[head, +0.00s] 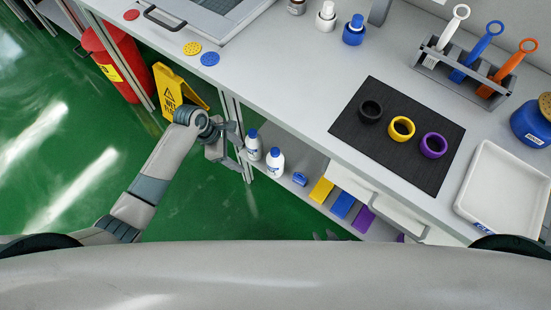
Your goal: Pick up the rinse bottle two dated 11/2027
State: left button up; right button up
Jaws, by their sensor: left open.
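Two white bottles with blue caps stand upright on the lower shelf under the bench. The left bottle (253,147) is partly behind the right bottle (275,163), which looks larger. Both carry labels with blue print, too small to read, so I cannot tell which is rinse bottle two or which is dated 11/2027. My left gripper (232,160) is open and empty, just left of the left bottle, near the shelf end and the bench leg. My right gripper is not in view.
The bench leg (238,125) and the worktop edge are close to my left gripper. A small blue object (299,179) and coloured blocks (321,190) lie further right on the shelf. A yellow floor sign (172,92) and red bin (112,65) stand left.

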aim_at(272, 151)
dwell(0.3)
pick_arm(q)
jog(key=d, duration=0.7)
jog(key=w+d, duration=0.1)
jog(key=d, duration=0.2)
jog(key=shift+d+p, duration=0.25)
jog(key=shift+p, duration=0.1)
jog(key=shift+d, duration=0.1)
jog(key=shift+d, duration=0.3)
jog(key=shift+d+b+x, duration=0.2)
jog(key=shift+b+x, duration=0.1)
jog(key=shift+x, duration=2.35)
jog(key=shift+r, duration=0.15)
jog(key=shift+c, duration=0.3)
grip_shut()
jog(key=shift+r, duration=0.2)
